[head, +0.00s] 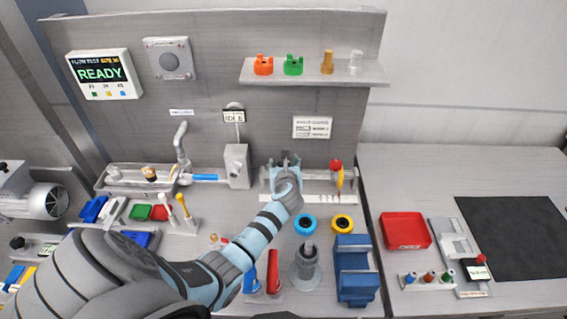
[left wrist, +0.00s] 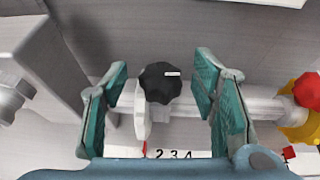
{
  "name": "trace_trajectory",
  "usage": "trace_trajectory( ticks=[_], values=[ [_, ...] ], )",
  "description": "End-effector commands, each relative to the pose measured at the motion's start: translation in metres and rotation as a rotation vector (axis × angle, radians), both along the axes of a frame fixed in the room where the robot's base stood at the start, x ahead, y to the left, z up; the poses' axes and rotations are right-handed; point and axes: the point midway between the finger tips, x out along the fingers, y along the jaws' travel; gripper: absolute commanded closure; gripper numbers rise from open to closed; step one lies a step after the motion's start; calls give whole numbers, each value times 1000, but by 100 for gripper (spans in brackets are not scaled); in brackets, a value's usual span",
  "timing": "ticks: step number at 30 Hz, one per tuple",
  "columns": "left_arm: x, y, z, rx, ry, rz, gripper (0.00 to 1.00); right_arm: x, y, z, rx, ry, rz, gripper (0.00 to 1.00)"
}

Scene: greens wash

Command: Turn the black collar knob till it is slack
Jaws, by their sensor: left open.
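The black collar knob (left wrist: 160,82) is a lobed knob with a small white mark, on a white collar (left wrist: 142,112) around a pale horizontal rod (left wrist: 258,105). My left gripper (head: 286,160) is open, with one teal-padded finger on each side of the knob in the left wrist view. Gaps show between the knob and both pads, so neither appears to touch it. In the head view my gripper hides the knob. Whether the collar is tight or slack cannot be told. My right gripper is in neither view.
A red knob (left wrist: 307,90) and a yellow part (left wrist: 300,130) sit at the rod's right end. A grey box (head: 238,166) stands left of the rod. A numbered scale (left wrist: 180,154) runs below. The shelf (head: 315,73) above holds several small parts.

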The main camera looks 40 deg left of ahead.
Motion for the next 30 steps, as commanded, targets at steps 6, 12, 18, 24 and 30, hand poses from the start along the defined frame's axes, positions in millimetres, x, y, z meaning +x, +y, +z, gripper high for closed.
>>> trace_trajectory(
  ticks=[6,12,18,24,30],
  values=[
    [1,1,-1,0,0,0,47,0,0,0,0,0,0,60],
    [1,1,-1,0,0,0,74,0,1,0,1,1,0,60],
    [0,1,-1,1,1,-5,95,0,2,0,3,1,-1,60],
    [-2,4,-2,2,4,-177,95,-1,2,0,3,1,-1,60],
    [-2,4,-1,2,1,-281,95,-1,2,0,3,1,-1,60]
  ],
)
